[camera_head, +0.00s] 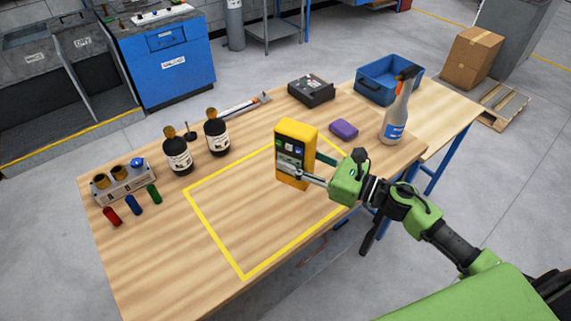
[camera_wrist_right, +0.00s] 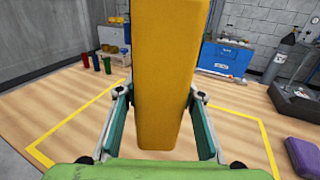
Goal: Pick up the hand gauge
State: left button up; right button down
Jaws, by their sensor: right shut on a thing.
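The hand gauge (camera_head: 294,153) is a yellow, upright block with a dark face and small buttons, near the right side of the yellow taped outline on the table. In the right wrist view the gauge (camera_wrist_right: 165,75) fills the middle, its plain yellow side toward the camera. My right gripper (camera_head: 306,169) is shut on it, with one finger on each side in the wrist view (camera_wrist_right: 163,112). The gauge appears to be held above the table, though its height is hard to judge. My left gripper is not in view.
A purple sponge-like block (camera_head: 343,129), a spray bottle (camera_head: 395,117), a blue bin (camera_head: 372,90) and a dark box (camera_head: 311,90) stand right and behind. Two dark bottles (camera_head: 177,155), a rack (camera_head: 123,185) and several small coloured cylinders (camera_head: 133,204) are at left. The outlined area (camera_head: 240,215) is otherwise clear.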

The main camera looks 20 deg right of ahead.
aim_at(310, 155)
jog(key=s+d+r+b, duration=0.2)
jog(key=s+d+r, duration=0.1)
jog(key=s, duration=0.6)
jog(key=shift+r, duration=0.9)
jog(key=shift+w+a+b, duration=0.15)
jog(key=shift+w+a, duration=0.15)
jog(key=shift+w, duration=0.6)
jog(key=shift+w+a+b, duration=0.15)
jog(key=shift+w+a, duration=0.15)
jog(key=shift+w, duration=0.65)
jog(key=shift+w+a+b, duration=0.15)
jog(key=shift+w+a, duration=0.15)
jog(key=shift+w, duration=0.6)
jog(key=w+a, duration=0.1)
jog(key=w, duration=0.4)
jog(key=w+a+p, duration=0.1)
jog(key=w, duration=0.1)
jog(key=shift+w+a, duration=0.3)
jog(key=shift+w, duration=0.1)
jog(key=shift+f, duration=0.25)
jog(key=shift+f+b, duration=4.85)
jog(key=shift+b, duration=0.2)
